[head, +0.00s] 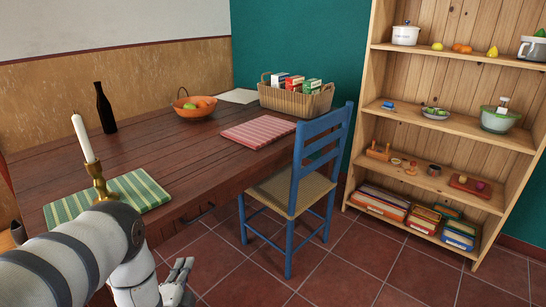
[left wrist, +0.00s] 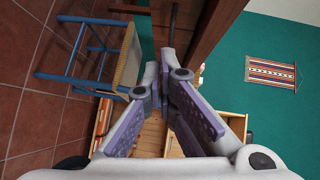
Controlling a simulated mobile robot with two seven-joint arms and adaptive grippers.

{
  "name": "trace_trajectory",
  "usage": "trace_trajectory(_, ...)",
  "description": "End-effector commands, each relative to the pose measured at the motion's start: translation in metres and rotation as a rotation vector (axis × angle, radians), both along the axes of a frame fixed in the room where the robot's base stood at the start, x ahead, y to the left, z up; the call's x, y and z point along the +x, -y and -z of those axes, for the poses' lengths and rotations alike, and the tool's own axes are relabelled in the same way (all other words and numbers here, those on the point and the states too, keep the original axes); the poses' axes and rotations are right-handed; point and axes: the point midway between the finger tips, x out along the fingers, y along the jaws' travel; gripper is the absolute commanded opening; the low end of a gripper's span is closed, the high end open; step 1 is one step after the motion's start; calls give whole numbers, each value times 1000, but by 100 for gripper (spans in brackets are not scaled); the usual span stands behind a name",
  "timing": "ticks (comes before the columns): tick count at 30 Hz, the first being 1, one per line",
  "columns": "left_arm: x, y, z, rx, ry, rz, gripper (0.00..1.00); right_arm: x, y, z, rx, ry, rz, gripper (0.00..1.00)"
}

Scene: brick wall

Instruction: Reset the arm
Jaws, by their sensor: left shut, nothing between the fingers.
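My left arm reaches in from the lower left of the head view. Its gripper (head: 180,270) is low, in front of the dark wooden table (head: 165,155), over the tiled floor. In the left wrist view the gripper (left wrist: 165,82) has its purple-padded fingers drawn together at the tips, with nothing between them. The table's underside and edge (left wrist: 205,35) show close beyond the fingertips. My right gripper is in neither view.
A blue chair (head: 298,182) stands at the table's right side. A wooden shelf (head: 445,130) holds several items. A brass candlestick (head: 98,180), green striped mat (head: 140,192), black bottle (head: 105,110), fruit bowl (head: 183,110) and basket (head: 290,100) are on the table. Floor (head: 345,265) is clear at front right.

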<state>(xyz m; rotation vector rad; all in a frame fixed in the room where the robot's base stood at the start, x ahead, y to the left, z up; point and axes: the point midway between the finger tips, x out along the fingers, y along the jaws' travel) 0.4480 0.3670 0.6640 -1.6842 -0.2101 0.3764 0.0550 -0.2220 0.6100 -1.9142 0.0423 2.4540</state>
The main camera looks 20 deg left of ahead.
Motion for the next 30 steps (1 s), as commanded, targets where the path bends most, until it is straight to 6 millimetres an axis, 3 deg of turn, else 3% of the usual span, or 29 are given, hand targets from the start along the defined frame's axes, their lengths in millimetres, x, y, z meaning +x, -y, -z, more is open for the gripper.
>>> trace_trajectory(2,-26,35,34,-257,-153,13,0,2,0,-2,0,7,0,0)
trace_trajectory(4,-73,71,68,-542,-350,-41,0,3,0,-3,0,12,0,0)
trace_trajectory(7,-160,112,93,-868,-628,-235,0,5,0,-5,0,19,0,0)
trace_trajectory(9,-224,129,94,-1013,-795,-427,0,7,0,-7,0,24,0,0)
trace_trajectory(12,-303,141,79,-1114,-960,-709,0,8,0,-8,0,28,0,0)
trace_trajectory(15,-355,143,60,-1136,-1044,-925,0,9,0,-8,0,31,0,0)
trace_trajectory(19,-383,143,46,-1132,-1080,-1056,0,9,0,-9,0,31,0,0)
trace_trajectory(30,-385,143,45,-1131,-1083,-1066,0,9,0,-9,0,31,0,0)
